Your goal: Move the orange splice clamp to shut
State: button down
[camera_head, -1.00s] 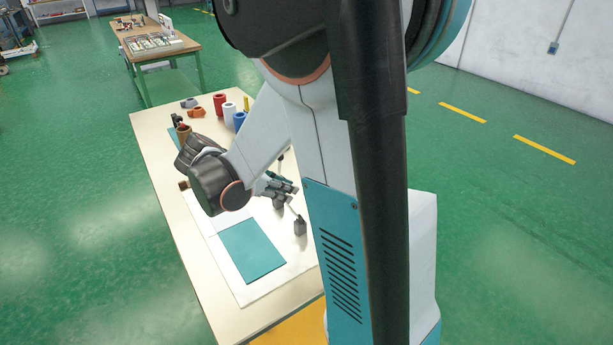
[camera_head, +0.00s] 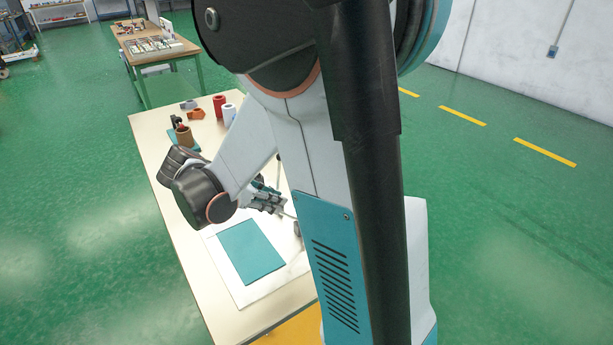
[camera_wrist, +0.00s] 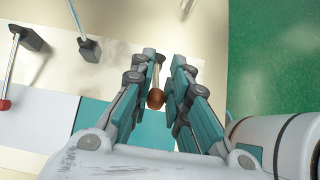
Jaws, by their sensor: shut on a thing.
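A lever with an orange-brown ball knob (camera_wrist: 155,98) shows in the wrist view, its pale rod running up between the fingers. I take it for the orange splice clamp. My gripper (camera_wrist: 160,84) is shut on this lever, with a finger on each side of the rod and knob. The lever's base is mostly hidden by the fingers. In the head view my gripper (camera_head: 270,203) is low over the table, beyond the teal sheet, and the knob cannot be made out.
In the wrist view, a red-knobbed lever (camera_wrist: 4,104) and a dark block with a rod (camera_wrist: 89,50) stand to the left. A teal sheet (camera_head: 250,251) lies on the table (camera_head: 153,150). A red cup (camera_head: 219,106) and a brown cup (camera_head: 184,136) stand farther back.

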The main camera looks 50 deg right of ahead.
jog(key=shift+w+a+f+b, duration=0.2)
jog(key=shift+a+f+b, duration=0.45)
jog(key=shift+f, duration=0.1)
jog(key=shift+w+a+f+b, duration=0.15)
jog(key=shift+a+f+b, duration=0.45)
jog(key=shift+a+f, duration=0.1)
jog(key=shift+f, duration=0.1)
jog(key=shift+w+a+f+b, duration=0.1)
jog(key=shift+a+f+b, duration=0.3)
jog(key=shift+f+b, duration=0.4)
jog(key=shift+w+a+f+b, duration=0.1)
jog(key=shift+a+f+b, duration=0.3)
jog(key=shift+f+b, duration=0.4)
jog(key=shift+f, duration=0.25)
jog(key=shift+a+f+b, duration=0.2)
jog(key=shift+f+b, duration=0.6)
jog(key=shift+f, duration=0.2)
jog(key=shift+a+f, duration=0.15)
jog(key=shift+f, duration=0.65)
